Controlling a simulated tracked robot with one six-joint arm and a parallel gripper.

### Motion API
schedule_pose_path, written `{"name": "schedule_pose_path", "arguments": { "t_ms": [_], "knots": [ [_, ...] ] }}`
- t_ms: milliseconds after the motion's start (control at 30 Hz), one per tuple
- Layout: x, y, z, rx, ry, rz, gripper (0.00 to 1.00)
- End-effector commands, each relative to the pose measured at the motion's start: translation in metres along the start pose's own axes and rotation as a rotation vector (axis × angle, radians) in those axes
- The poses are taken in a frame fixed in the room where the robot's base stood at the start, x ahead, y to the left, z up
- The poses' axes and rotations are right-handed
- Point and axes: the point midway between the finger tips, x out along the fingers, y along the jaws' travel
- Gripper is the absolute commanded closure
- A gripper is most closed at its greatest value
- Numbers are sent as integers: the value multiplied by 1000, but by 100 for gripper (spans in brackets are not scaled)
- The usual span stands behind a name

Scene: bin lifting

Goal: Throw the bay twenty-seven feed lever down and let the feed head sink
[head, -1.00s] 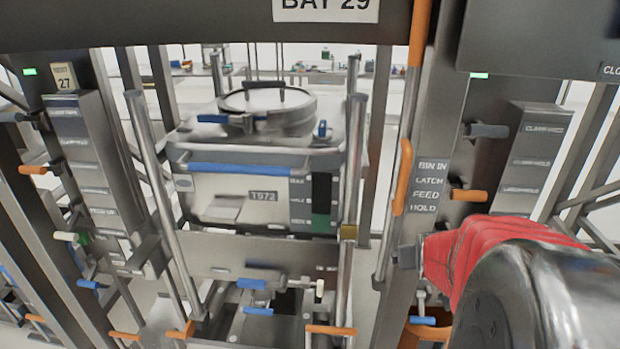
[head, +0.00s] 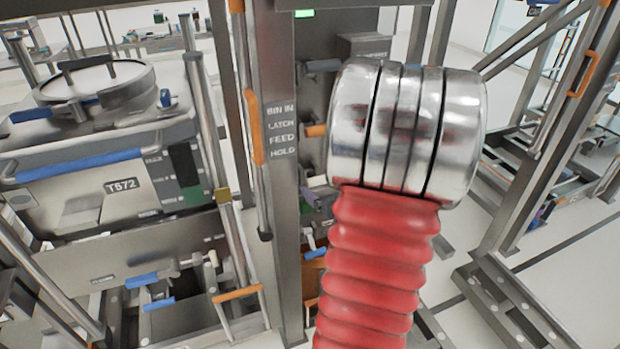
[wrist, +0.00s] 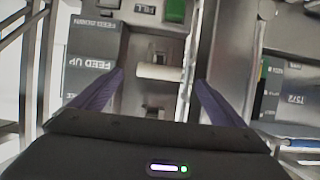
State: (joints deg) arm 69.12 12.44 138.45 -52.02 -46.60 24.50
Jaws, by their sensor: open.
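In the wrist view, which is upside down, a cream lever handle (wrist: 158,72) juts out from a grey panel. It is level with the FEED UP label (wrist: 90,65). A second label, partly readable as FEED DOWN (wrist: 97,22), lies higher in the picture. My gripper (wrist: 160,84) is open, its two purple fingers on either side of the handle's line. I cannot tell whether the fingers reach around the handle or stop short of it. The bay number and the feed head cannot be made out now.
In the head view a bin (head: 90,200) marked T572 stands at left in its frame. A post (head: 278,190) with BIN IN, LATCH, FEED and HOLD labels stands beside it. In the wrist view a green block (wrist: 175,11) sits near the handle, with metal frame bars at left.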

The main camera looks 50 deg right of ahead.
Motion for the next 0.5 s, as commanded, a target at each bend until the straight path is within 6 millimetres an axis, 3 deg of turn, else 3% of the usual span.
{"name": "schedule_pose_path", "arguments": {
  "t_ms": [500],
  "knots": [
    [8, 0, 0, 1, 0, -1, 6]
  ]
}}
